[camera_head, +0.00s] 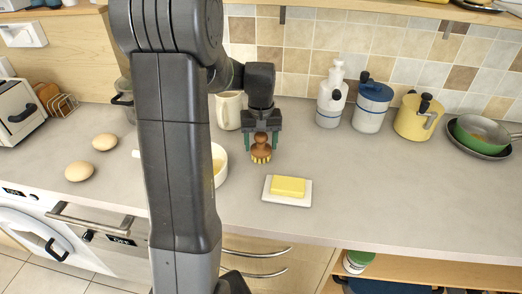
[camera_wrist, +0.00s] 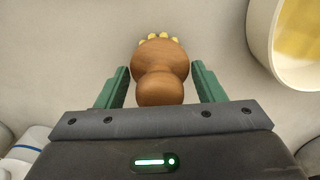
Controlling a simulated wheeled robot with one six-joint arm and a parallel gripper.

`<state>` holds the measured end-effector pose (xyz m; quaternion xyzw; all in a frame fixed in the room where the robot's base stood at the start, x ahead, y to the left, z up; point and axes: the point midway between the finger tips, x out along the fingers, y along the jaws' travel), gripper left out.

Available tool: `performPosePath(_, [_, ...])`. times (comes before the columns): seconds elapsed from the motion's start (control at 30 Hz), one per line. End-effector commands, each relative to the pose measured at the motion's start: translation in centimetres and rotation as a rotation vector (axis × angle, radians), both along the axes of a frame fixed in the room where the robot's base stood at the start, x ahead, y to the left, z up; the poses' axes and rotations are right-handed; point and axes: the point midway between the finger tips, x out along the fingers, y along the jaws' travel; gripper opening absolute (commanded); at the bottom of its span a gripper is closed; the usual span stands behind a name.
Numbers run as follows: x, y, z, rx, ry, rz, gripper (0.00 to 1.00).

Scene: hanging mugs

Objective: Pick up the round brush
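The round brush (camera_head: 261,151) has a brown wooden knob handle and pale yellow bristles. It stands upright on the grey counter, bristles down. In the wrist view the brush (camera_wrist: 161,70) lies between the two green fingers, with its bristle tips showing at the top. My gripper (camera_head: 261,142) points down over the brush from above. In the wrist view my gripper (camera_wrist: 160,88) is open, with a small gap between each finger and the handle.
A white bowl (camera_head: 220,165) with yellow contents stands close left of the brush. A butter dish (camera_head: 270,198) lies in front right. A cream mug (camera_head: 228,110) stands behind left. Canisters (camera_head: 372,106) stand at the back right. The counter right of the brush is clear.

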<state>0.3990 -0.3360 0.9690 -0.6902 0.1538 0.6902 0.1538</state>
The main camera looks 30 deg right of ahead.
Motion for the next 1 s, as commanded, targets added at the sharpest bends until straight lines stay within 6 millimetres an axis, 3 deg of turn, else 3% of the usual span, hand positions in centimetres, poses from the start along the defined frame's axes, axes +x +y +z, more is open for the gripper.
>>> performPosePath(0.03, [0.0, 0.0, 0.0, 0.0, 0.0, 0.0, 0.52])
performPosePath(0.13, [0.0, 0.0, 0.0, 0.0, 0.0, 0.0, 0.33])
performPosePath(0.2, [0.0, 0.0, 0.0, 0.0, 0.0, 0.0, 0.26])
performPosePath(0.47, [0.1, 0.0, 0.6, -0.002, -0.001, 0.0, 0.26])
performPosePath(0.8, [0.1, -0.1, 6.8, -0.003, -0.003, 0.0, 0.26])
performPosePath(1.0, [0.1, -0.1, 9.5, -0.002, -0.002, 0.0, 0.26])
